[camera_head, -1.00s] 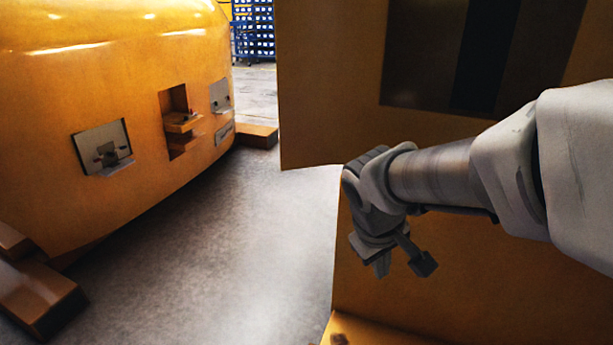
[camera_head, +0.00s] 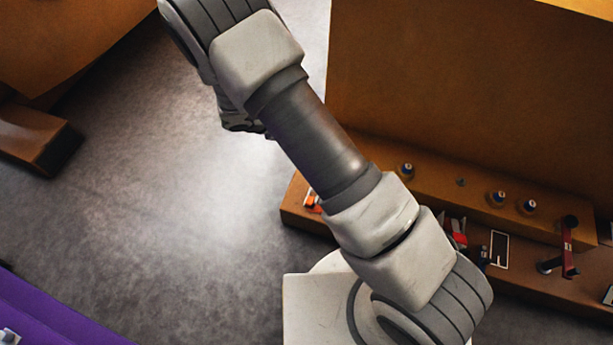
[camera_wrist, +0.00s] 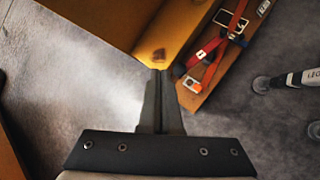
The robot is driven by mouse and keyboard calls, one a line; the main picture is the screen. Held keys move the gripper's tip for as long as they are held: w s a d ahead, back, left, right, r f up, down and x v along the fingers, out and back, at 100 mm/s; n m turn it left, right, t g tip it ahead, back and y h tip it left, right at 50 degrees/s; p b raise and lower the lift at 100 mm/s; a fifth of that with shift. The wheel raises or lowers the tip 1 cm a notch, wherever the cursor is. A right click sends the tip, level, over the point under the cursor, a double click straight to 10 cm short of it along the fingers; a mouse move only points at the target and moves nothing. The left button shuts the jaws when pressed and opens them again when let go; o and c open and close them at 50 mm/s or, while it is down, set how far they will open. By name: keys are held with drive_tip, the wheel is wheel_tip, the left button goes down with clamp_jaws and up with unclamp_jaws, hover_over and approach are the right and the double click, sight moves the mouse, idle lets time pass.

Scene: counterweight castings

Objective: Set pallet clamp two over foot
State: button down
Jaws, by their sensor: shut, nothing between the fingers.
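My gripper (camera_wrist: 157,80) shows in the wrist view with its fingers shut together and nothing between them, above grey floor. In the head view my arm hides or cuts off the gripper. A dark red tool with a black knob (camera_head: 569,250), possibly a clamp, is upright on the brown ledge at the right. Another red piece (camera_head: 456,232) is partly behind my arm. I cannot tell which is clamp two. The wrist view shows a red strap-like piece (camera_wrist: 203,52) on the ledge. A brown block-like foot (camera_head: 38,140) juts out under the orange casting at the left.
The brown ledge (camera_head: 375,150) runs along the foot of a tall orange-brown wall (camera_head: 460,80). Several dark pegs (camera_head: 499,197) and a white-framed rectangle (camera_head: 498,248) are on it. A purple surface (camera_head: 50,318) is at the lower left. Grey floor (camera_head: 190,200) between is clear.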

drive_tip(key=s+a+f+n+t+b, duration=0.1)
drive_tip(key=s+f+n, duration=0.1)
drive_tip(key=f, duration=0.6)
drive_tip(key=s+a+f+n+b, duration=0.1)
drive_tip(key=f+n, duration=0.3)
drive_tip(key=f, duration=0.5)
drive_tip(key=s+a+f+n+t+b, duration=0.1)
drive_tip(key=f+n, duration=0.3)
drive_tip(key=f, duration=0.5)
drive_tip(key=shift+s+a+f+t+y+b, duration=0.3)
drive_tip(key=shift+s+a+y+b, duration=0.1)
drive_tip(key=shift+s, duration=0.4)
drive_tip(key=shift+d, duration=0.1)
drive_tip(key=w+d+r+b+x, duration=0.1)
drive_tip(key=b+x, duration=0.4)
drive_tip(key=x, duration=0.7)
drive_tip(key=shift+w+d+r+b, duration=0.3)
drive_tip(key=shift+w, duration=0.15)
drive_tip(key=shift+w+d+p, duration=0.1)
drive_tip(key=shift+w+p, duration=0.1)
drive_tip(key=shift+p, duration=0.1)
